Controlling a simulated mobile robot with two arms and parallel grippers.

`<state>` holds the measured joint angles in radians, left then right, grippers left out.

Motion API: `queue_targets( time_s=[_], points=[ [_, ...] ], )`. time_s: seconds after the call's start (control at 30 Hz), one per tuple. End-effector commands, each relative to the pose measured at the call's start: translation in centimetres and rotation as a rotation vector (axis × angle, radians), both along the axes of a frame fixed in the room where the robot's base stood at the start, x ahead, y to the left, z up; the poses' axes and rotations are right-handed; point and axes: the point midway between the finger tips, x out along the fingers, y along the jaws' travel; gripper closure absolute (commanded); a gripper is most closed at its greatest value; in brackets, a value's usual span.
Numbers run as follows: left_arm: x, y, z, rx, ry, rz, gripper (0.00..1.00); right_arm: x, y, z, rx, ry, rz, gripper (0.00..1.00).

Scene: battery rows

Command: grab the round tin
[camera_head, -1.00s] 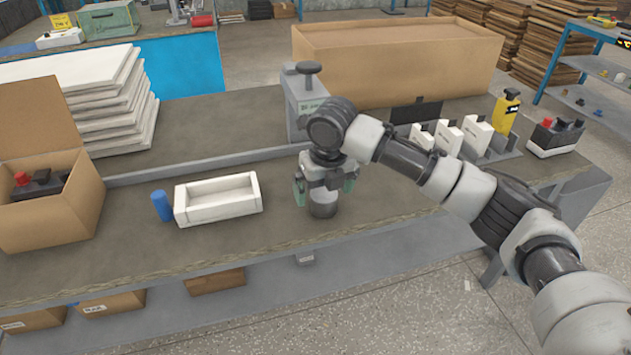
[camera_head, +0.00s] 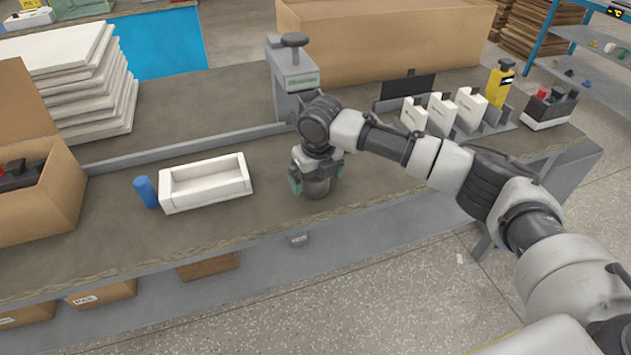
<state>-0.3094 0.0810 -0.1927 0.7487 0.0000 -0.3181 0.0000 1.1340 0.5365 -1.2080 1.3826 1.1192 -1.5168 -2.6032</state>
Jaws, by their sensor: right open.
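The round tin (camera_head: 316,188) is a small grey cylinder standing upright on the workbench, near its front edge. My right gripper (camera_head: 316,182) points down over the tin, with its greenish fingers on either side of it. The gripper is open, and its body hides the tin's top. I cannot tell whether the fingers touch the tin. My left gripper is not in view.
A white open tray (camera_head: 205,183) and a blue cylinder (camera_head: 146,192) stand left of the tin. A grey device (camera_head: 292,78) is behind my gripper. A rack with white blocks (camera_head: 442,112) is to the right. A cardboard box (camera_head: 50,205) stands far left.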

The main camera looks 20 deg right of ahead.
Motion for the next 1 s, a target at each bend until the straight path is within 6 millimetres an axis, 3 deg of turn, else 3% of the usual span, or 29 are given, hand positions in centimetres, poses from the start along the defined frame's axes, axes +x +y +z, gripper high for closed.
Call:
queue_targets(
  time_s=[0.17,0.33,0.5,0.73,1.0],
  points=[
    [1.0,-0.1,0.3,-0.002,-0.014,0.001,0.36,0.1,0.1,-0.9,0.0,-0.001,0.002,0.03],
    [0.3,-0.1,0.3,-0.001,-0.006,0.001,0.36,0.1,0.1,-0.9,0.0,-0.001,0.002,0.05],
    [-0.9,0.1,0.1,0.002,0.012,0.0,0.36,0.1,0.1,-0.9,0.0,-0.001,0.002,0.31],
    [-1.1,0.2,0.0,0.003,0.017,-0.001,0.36,0.1,0.1,-0.8,0.0,-0.001,0.002,0.66],
    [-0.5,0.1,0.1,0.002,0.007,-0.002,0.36,0.1,0.1,-0.6,0.0,-0.003,0.002,0.66]
  ],
)
